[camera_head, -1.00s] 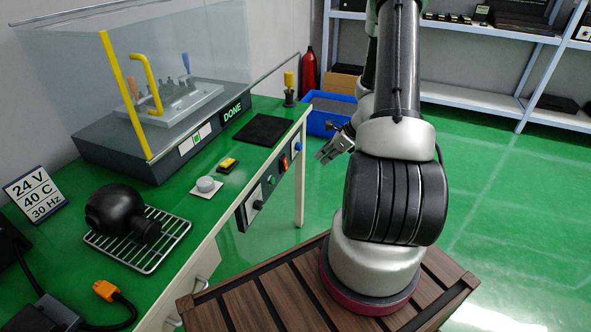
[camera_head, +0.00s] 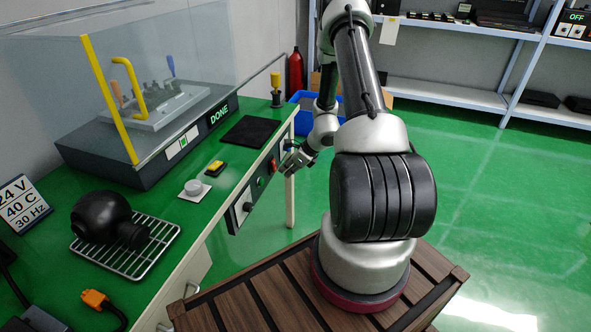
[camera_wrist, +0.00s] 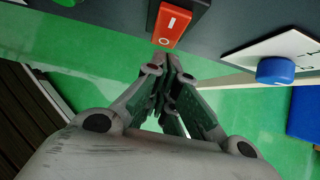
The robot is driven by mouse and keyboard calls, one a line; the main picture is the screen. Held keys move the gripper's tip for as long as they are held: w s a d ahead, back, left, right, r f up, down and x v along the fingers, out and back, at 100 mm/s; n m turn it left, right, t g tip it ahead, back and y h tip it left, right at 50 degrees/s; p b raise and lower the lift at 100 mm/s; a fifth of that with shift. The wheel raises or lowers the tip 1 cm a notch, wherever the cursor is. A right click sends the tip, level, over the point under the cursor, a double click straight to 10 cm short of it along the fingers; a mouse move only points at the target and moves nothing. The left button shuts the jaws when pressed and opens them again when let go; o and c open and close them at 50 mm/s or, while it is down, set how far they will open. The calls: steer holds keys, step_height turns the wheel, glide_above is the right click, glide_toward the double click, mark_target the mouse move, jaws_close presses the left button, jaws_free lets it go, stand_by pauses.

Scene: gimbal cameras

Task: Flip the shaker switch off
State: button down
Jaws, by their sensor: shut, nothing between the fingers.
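The red rocker switch (camera_wrist: 172,25) sits in a black housing on the bench's front panel, with a white bar mark and a circle mark on its face. It also shows in the head view (camera_head: 273,166), beside my gripper. My gripper (camera_wrist: 169,66) is shut and empty, its fingertips just short of the switch's circle end in the wrist view. I cannot tell whether they touch it. In the head view my gripper (camera_head: 288,166) is at the panel's far end. The enclosed machine (camera_head: 150,145) on the bench has a display reading DONE.
A blue knob (camera_wrist: 275,69) on a white plate is to the right of the switch in the wrist view. A green button (camera_head: 260,182) and black knob (camera_head: 248,207) are on the same panel. A bench leg (camera_head: 290,200) stands below.

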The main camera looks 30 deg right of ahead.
steer(key=shift+w+a, duration=0.15)
steer(key=shift+w, duration=0.05)
steer(key=shift+w+a+f+t+y, duration=0.25)
steer(key=shift+a+f+t+y, duration=0.05)
steer(key=shift+t, duration=0.1)
steer(key=shift+r, duration=0.15)
